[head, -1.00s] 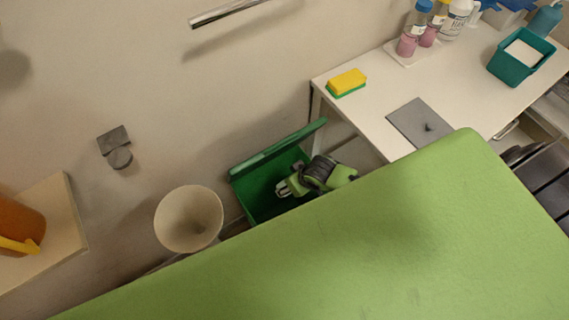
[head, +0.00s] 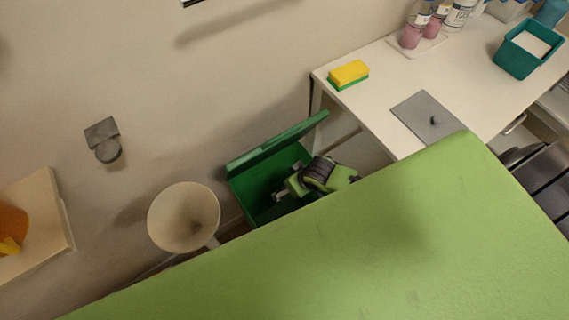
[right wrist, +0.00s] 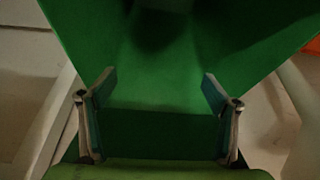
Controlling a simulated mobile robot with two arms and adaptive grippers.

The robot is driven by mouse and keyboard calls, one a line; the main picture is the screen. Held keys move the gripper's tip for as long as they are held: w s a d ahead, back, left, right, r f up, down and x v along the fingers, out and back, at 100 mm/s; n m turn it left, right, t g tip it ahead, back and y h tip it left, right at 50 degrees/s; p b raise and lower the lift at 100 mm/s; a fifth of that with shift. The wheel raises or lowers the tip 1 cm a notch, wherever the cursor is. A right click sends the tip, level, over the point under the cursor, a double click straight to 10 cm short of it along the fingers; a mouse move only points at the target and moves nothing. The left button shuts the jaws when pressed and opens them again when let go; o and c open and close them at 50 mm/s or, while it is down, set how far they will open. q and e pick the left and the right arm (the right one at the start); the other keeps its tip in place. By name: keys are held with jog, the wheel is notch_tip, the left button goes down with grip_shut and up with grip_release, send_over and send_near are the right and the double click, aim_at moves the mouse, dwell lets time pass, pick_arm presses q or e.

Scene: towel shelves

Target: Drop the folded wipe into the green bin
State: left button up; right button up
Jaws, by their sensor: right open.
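The green bin (head: 248,181) stands on the floor by the wall with its lid (head: 280,142) raised against the wall side. My right gripper (head: 279,196) is over the bin's opening, partly covering it. In the right wrist view my right gripper (right wrist: 160,95) has its two fingers wide apart with nothing between them, and the green bin (right wrist: 150,70) fills the space ahead. I cannot see a folded wipe in either view; part of the bin's inside is dark or hidden. My left gripper is not in view.
A large light-green surface (head: 340,250) fills the foreground and hides the bin's near side. The white table (head: 380,105) at right holds a sponge (head: 348,74), a grey plate (head: 425,117) and a teal box (head: 510,57).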

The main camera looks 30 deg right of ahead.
jog(key=v, duration=1.2)
dwell(0.3)
